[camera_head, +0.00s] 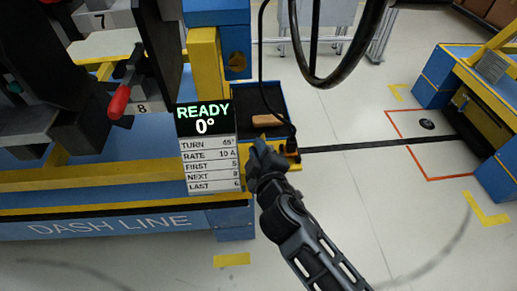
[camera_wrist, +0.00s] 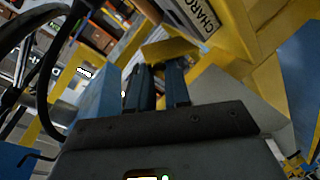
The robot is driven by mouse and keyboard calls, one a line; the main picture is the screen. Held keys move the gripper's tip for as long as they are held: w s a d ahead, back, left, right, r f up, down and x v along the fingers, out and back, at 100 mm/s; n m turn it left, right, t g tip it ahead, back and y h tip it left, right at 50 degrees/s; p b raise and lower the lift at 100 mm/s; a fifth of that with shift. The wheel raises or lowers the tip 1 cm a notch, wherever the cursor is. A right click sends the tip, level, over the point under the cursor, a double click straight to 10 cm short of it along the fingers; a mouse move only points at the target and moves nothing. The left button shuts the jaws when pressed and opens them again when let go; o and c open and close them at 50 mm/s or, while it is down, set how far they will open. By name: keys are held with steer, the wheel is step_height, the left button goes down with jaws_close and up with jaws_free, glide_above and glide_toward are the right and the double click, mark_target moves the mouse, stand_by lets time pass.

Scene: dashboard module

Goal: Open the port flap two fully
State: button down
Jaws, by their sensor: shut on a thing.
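My gripper (camera_head: 259,148) is at the yellow-edged corner beside the status display, low on the blue and yellow station. In the wrist view its two blue fingers (camera_wrist: 158,75) are close together, shut at a small yellow plate (camera_wrist: 170,49), which looks like the port flap. The fingertips meet the plate's near edge, and a narrow dark gap shows between them. A label reading "CHARG" (camera_wrist: 194,14) is just beyond the plate. How far the flap is swung cannot be told. In the head view my gripper hides the flap.
A dark tray (camera_head: 258,104) with a brown block (camera_head: 267,120) lies behind my gripper. A black cable (camera_head: 263,70) hangs down there. A red-handled lever (camera_head: 119,101) stands at left. Floor at right is mostly clear, crossed by a dark strip (camera_head: 370,144).

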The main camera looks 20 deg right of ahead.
steer(key=shift+w+a+n+p, duration=0.1)
steer(key=shift+a+n+p, duration=0.2)
steer(key=shift+n, duration=0.3)
steer(key=c, duration=1.1)
jaws_free()
steer(key=v, duration=0.7)
steer(key=shift+s+a+r, duration=0.2)
steer(key=shift+s, duration=0.15)
